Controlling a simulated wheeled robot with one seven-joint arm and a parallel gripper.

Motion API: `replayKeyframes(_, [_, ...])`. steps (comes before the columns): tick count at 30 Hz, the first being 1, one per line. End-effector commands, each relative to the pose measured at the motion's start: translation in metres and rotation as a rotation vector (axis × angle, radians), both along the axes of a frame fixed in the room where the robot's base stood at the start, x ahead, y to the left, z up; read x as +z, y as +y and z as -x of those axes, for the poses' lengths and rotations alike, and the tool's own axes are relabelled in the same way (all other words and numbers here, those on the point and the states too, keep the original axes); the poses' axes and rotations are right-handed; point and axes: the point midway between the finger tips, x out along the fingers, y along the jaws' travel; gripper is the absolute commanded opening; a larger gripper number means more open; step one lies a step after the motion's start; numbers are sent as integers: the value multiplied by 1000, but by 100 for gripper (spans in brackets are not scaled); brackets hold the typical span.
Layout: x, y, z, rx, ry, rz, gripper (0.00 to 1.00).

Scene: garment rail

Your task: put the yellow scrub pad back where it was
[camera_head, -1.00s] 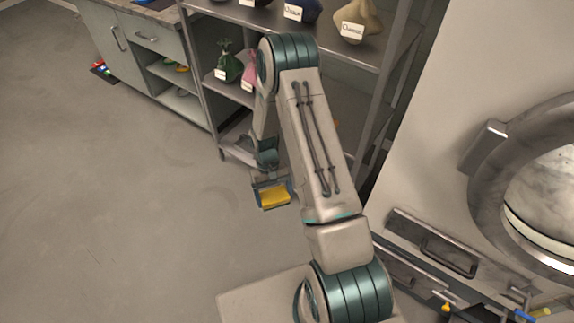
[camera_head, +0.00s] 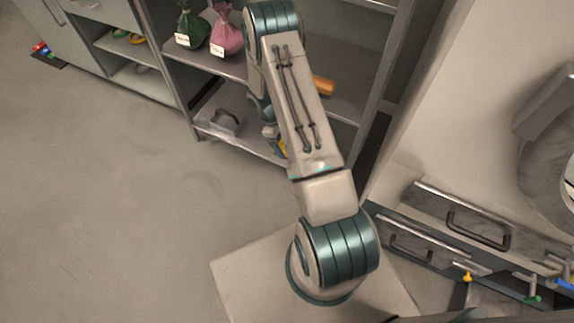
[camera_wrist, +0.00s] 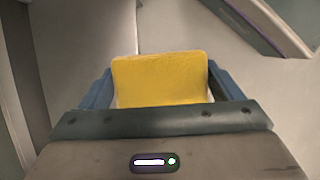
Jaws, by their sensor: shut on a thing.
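The yellow scrub pad (camera_wrist: 160,78) is held between the two blue fingers of my gripper (camera_wrist: 158,88) in the wrist view. The pad is flat-faced and stands out past the fingertips, with floor and pale surfaces beyond it. In the head view only a small bit of yellow (camera_head: 283,147) shows beside my arm, in front of the shelf rack. My arm hides most of the gripper and pad there.
A metal shelf rack (camera_head: 175,78) stands behind my arm. It holds a green bag (camera_head: 192,28), a pink bag (camera_head: 226,32), an orange block (camera_head: 323,85) and a grey object (camera_head: 224,121). Drawers with handles (camera_head: 478,229) are at right.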

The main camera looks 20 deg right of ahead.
Motion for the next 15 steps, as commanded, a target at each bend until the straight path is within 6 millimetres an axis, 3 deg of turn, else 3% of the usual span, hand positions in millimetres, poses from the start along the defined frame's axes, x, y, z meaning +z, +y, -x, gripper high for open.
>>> replayKeyframes(1, [-27,-11,-4,66,-2,2,65])
replayKeyframes(3, [-43,-26,-10,162,-2,4,65])
replayKeyframes(15, [-121,-92,-32,637,0,9,65])
